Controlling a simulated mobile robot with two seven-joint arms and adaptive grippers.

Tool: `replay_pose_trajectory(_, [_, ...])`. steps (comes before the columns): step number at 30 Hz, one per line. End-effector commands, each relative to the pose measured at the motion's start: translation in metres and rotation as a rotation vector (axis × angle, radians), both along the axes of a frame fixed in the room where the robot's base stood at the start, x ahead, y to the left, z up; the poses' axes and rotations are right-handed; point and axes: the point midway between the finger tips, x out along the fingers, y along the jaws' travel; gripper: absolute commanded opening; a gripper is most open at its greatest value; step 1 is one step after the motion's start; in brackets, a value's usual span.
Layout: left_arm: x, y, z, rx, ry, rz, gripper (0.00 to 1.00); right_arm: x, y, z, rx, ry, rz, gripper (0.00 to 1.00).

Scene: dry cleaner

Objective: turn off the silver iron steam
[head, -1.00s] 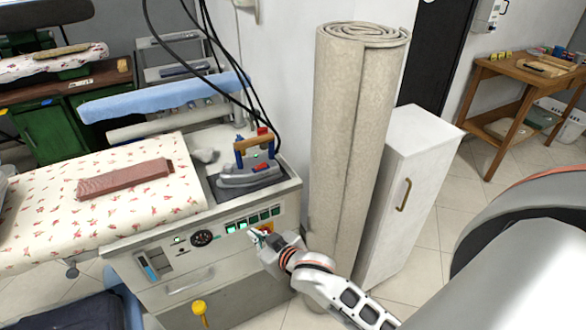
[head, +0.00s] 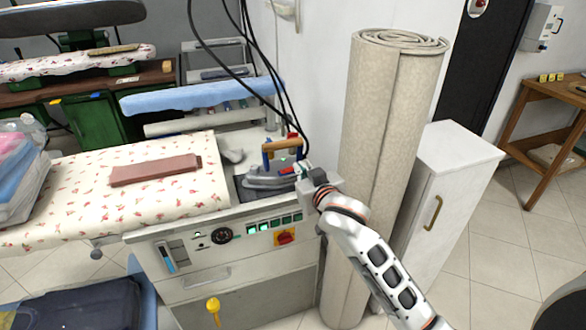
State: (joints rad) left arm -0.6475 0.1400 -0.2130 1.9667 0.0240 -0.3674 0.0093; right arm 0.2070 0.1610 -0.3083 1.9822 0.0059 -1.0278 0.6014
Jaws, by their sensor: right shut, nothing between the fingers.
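The silver iron (head: 268,180), with a brown-orange handle and dark cables above it, rests on a dark plate at the right end of the ironing station. Below it, the front control panel (head: 185,243) carries a row of green-lit switches (head: 275,223), a round black gauge (head: 222,236) and a red knob on a yellow plate (head: 286,237). My right gripper (head: 304,172) is shut and empty at the iron's right side, above the panel's right corner. I cannot tell whether it touches the iron. My left gripper is out of view.
A folded reddish cloth (head: 155,170) lies on the floral ironing board (head: 90,205). A yellow knob (head: 213,306) sticks out low in front.

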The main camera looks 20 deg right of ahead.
Motion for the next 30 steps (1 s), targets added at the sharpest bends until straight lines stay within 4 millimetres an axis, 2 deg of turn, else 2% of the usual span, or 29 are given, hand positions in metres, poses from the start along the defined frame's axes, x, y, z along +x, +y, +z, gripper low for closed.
replay_pose_trajectory(5, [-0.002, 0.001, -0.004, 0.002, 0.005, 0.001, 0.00, 0.017, -0.001, -0.004, -0.003, 0.000, -0.001, 0.00])
replay_pose_trajectory(19, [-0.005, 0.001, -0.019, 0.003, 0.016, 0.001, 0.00, 0.099, -0.001, -0.027, -0.003, 0.001, -0.001, 0.00])
replay_pose_trajectory(21, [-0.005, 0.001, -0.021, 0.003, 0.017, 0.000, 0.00, 0.096, -0.002, -0.042, -0.003, 0.005, 0.000, 0.00])
replay_pose_trajectory(24, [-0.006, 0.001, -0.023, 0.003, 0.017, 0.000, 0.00, 0.096, -0.003, -0.053, -0.002, 0.003, 0.000, 0.00])
replay_pose_trajectory(30, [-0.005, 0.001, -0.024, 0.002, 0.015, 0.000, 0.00, 0.096, -0.005, -0.064, -0.001, 0.001, 0.000, 0.00])
